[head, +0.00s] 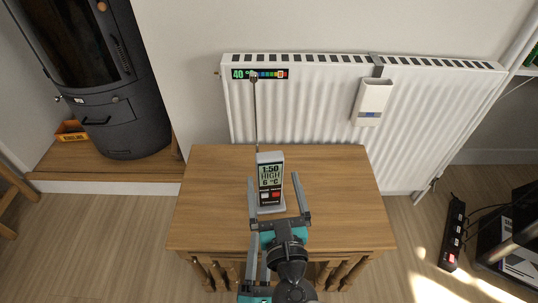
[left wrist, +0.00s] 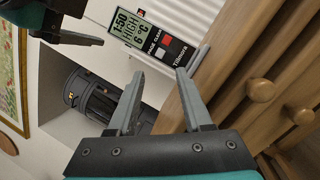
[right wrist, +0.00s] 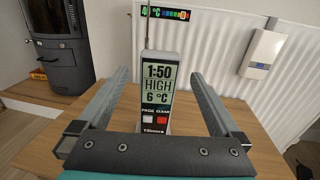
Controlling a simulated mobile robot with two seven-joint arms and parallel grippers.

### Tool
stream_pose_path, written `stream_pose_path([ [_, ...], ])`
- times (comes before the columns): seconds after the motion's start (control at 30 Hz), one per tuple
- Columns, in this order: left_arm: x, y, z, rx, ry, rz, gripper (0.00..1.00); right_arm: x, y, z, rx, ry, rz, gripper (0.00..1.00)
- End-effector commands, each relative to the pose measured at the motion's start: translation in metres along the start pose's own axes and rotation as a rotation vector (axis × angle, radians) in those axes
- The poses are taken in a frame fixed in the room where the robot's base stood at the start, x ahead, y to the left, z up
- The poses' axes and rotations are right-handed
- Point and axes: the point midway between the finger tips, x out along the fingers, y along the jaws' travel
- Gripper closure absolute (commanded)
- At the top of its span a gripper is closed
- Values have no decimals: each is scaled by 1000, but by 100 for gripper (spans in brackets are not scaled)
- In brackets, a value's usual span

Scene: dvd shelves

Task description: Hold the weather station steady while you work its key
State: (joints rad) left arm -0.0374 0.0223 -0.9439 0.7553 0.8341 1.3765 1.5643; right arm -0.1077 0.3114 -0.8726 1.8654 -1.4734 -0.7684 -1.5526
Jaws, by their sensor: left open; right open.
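The weather station (head: 270,171) is a grey upright unit on the wooden table, with an aerial rising behind it. Its screen reads 1:50, HIGH, 6 °C. Below the screen are a white PAGE key (right wrist: 148,111) and a red CLEAR key (right wrist: 163,113). My right gripper (head: 274,178) is open, with one finger on each side of the station and gaps visible in the right wrist view (right wrist: 158,75). My left gripper (left wrist: 160,78) is open and empty, low in front of the station, which stands beyond its fingertips (left wrist: 143,35). In the head view the right gripper partly hides it.
The wooden table (head: 210,215) is otherwise bare. A white radiator (head: 320,110) behind it carries a coloured temperature strip (head: 260,74) and a white box (head: 372,100). A dark stove (head: 110,80) stands left. A power strip (head: 453,232) lies on the floor at right.

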Motion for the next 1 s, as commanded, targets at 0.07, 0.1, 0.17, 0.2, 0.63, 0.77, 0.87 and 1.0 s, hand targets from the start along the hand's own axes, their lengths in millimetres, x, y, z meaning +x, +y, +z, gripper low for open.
stream_pose_path([
  [0.07, 0, 0, 0, 0, 0, 0, 50, 18, 0, 1, 1, -3, -2, 0],
  [0.1, 0, 0, 0, 0, 0, 0, 50, 26, 0, 1, 1, -3, -2, 0],
  [0.17, 0, 0, 0, 0, 0, 0, 50, 38, 0, 1, 1, -3, -2, 0],
  [0.2, 0, 0, 0, 0, 0, 0, 50, 46, 0, 1, 2, -3, -2, 0],
  [0.63, 0, 0, 0, 0, 0, 0, 50, 100, 0, 0, 4, 1, -1, 0],
  [0.77, 0, 0, 0, 0, 0, 0, 50, 103, 0, 0, 4, 2, -1, 0],
  [0.87, 0, 0, 0, 0, 0, 0, 50, 103, 0, 0, 4, 2, -1, 0],
  [1.0, 0, 0, 0, 0, 0, 0, 50, 102, 0, 0, 4, 2, -1, 3],
])
